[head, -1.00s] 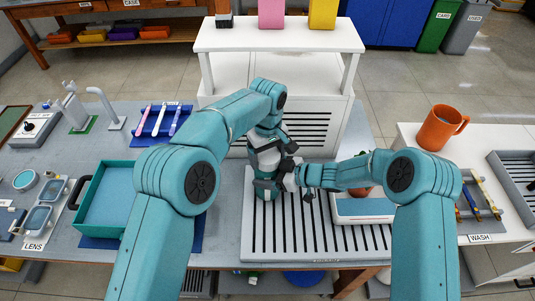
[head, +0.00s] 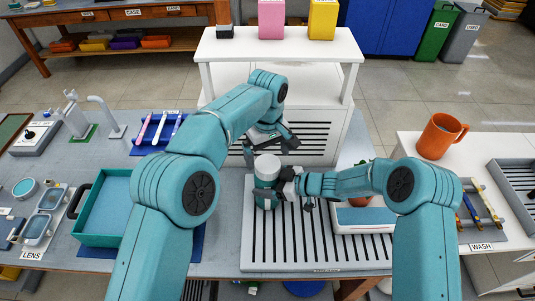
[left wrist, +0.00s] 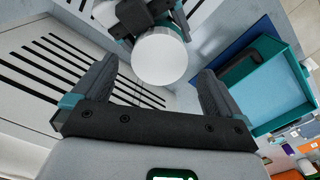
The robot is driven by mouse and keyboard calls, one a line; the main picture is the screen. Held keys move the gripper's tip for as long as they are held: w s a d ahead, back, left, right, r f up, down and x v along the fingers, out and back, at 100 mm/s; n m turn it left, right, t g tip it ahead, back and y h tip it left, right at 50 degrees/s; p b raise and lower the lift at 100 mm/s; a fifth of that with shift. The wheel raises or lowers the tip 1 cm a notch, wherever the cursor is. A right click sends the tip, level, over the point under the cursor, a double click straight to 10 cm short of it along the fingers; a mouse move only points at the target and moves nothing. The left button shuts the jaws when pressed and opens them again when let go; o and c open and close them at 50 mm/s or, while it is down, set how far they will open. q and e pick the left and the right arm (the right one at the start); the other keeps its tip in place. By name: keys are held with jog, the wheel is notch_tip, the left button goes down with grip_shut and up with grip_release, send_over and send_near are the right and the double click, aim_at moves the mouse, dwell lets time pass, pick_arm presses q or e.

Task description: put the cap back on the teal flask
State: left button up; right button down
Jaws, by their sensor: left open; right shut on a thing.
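The teal flask (head: 264,193) stands upright on the grey slatted rack. Its white cap (head: 267,166) sits on top, level as far as I can see; whether it is screwed tight I cannot tell. The cap also shows as a round white disc in the left wrist view (left wrist: 160,58). My right gripper (head: 286,184) is shut on the flask's side from the right. My left gripper (head: 269,144) is open and empty, behind and above the flask, apart from the cap. Its two fingers show in the left wrist view, with the cap beyond the gap between them.
The slatted rack (head: 315,255) has clear room in front. A white shelf unit (head: 280,45) with a vent stands close behind. A teal tray (head: 104,237) lies left, and a white scale-like box (head: 365,216) lies right under my right arm. An orange mug (head: 437,136) stands far right.

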jog(key=shift+f, duration=0.15)
pick_arm(q)
notch_tip(320, 180, up, 8)
jog(key=shift+f, duration=0.25)
pick_arm(e)
grip_release()
pick_arm(q)
notch_tip(320, 180, down, 2)
jog(key=shift+f+b, duration=0.15)
jog(key=shift+b, duration=1)
pick_arm(e)
jog(key=v, duration=1.6)
jog(key=shift+d, duration=0.2)
